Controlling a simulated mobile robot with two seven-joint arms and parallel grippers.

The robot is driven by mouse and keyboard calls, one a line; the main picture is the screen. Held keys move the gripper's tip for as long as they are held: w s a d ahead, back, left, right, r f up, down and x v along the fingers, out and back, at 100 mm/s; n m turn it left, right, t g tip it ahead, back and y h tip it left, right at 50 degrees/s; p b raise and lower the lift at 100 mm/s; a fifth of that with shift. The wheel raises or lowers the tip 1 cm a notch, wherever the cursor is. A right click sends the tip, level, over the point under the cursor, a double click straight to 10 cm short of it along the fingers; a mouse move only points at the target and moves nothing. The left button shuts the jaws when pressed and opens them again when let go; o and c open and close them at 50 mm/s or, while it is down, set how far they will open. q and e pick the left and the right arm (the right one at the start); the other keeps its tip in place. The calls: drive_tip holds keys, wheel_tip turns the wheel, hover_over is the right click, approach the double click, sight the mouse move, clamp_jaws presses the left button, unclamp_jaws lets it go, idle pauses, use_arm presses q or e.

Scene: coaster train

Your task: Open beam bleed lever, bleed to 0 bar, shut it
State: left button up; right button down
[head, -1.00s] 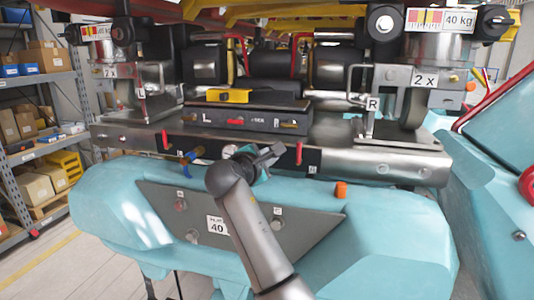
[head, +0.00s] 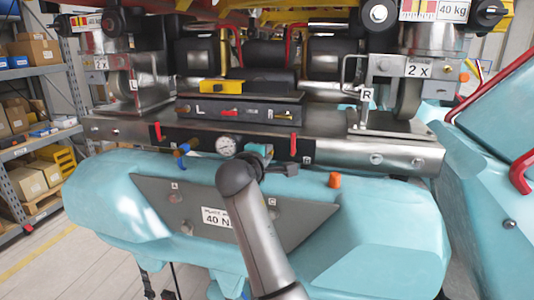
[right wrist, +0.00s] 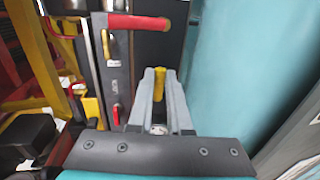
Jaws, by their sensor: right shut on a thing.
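The steel beam (head: 330,146) carries a dark front panel with a round white gauge (head: 228,145); its needle is too small to read. My right gripper (head: 262,152) is at this panel, just right of the gauge. In the right wrist view its fingers (right wrist: 160,85) are shut on a yellow handle (right wrist: 160,77), whose tip shows between them. The head view hides this handle behind my gripper and arm. I cannot read a label that names it the bleed lever. My left gripper is not in view.
A red lever (head: 157,131) and a blue lever (head: 183,150) sit left of the gauge. Another red lever (head: 293,146) is close right of my gripper; a large red handle (right wrist: 137,22) shows in the wrist view. An orange cap (head: 335,180) stands on the teal body below.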

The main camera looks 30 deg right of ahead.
idle(0.3)
drive_tip(key=c, duration=0.9)
unclamp_jaws()
drive_tip(key=shift+o, duration=0.2)
drive_tip(key=b+v, duration=0.2)
drive_tip(key=v, duration=1.3)
drive_tip(key=shift+a+b, duration=0.2)
drive_tip(key=shift+b, duration=0.2)
